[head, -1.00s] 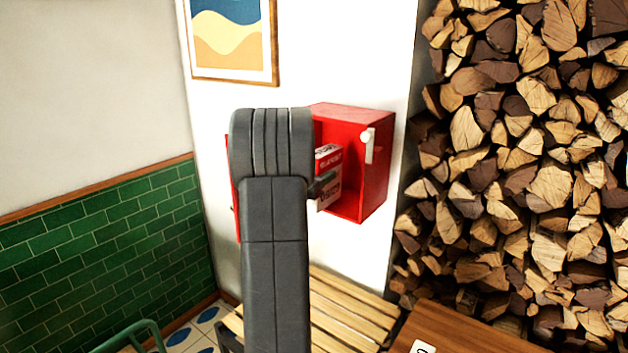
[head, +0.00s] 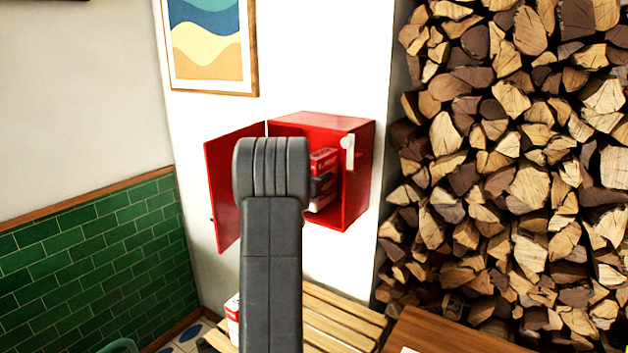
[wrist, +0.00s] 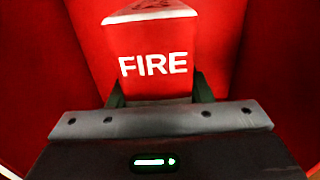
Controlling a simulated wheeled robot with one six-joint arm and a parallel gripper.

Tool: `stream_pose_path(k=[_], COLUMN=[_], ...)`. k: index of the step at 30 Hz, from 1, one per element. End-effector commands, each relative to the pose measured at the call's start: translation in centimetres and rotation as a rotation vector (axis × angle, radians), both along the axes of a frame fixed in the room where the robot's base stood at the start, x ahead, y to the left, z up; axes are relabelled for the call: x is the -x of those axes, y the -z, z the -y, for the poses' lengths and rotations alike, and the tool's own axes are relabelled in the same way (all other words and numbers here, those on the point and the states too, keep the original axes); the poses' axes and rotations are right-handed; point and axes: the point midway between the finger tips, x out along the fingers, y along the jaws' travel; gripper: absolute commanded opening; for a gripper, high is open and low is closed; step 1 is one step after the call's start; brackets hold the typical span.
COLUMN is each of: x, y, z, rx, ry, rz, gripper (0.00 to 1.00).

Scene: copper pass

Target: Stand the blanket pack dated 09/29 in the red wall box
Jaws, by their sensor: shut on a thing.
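The red wall box (head: 357,192) hangs on the white wall with its door (head: 226,190) swung open to the left. My gripper (wrist: 160,92) is shut on a red and white pack (wrist: 152,50) marked "FIRE". In the head view the pack (head: 323,160) is upright within the box opening, partly hidden by my arm and gripper. I cannot tell whether its base touches the box floor. No date is readable on it. The wrist view shows red box walls close around the pack.
A slatted wooden bench (head: 335,318) stands below the box, with another red and white pack (head: 232,312) at its left end. Stacked firewood (head: 500,180) fills the right side. A brown wooden surface (head: 450,333) is at the lower right.

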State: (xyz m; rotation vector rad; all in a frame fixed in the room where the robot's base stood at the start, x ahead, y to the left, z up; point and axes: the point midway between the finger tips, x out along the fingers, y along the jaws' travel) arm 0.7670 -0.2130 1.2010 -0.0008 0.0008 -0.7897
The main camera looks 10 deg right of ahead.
Motion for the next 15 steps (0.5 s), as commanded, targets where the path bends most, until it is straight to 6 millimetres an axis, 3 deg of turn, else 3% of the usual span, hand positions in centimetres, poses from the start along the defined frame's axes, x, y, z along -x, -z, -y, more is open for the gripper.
stream_pose_path(k=[12,13,15], x=[-0.27,-0.27,-0.27], y=[-0.19,-0.19,-0.17], z=[0.28,0.28,0.27], rx=[0.001,0.001,0.001], ry=[0.0,0.0,0.0], rz=[0.004,0.004,0.004], gripper=[0.04,0.49,0.63])
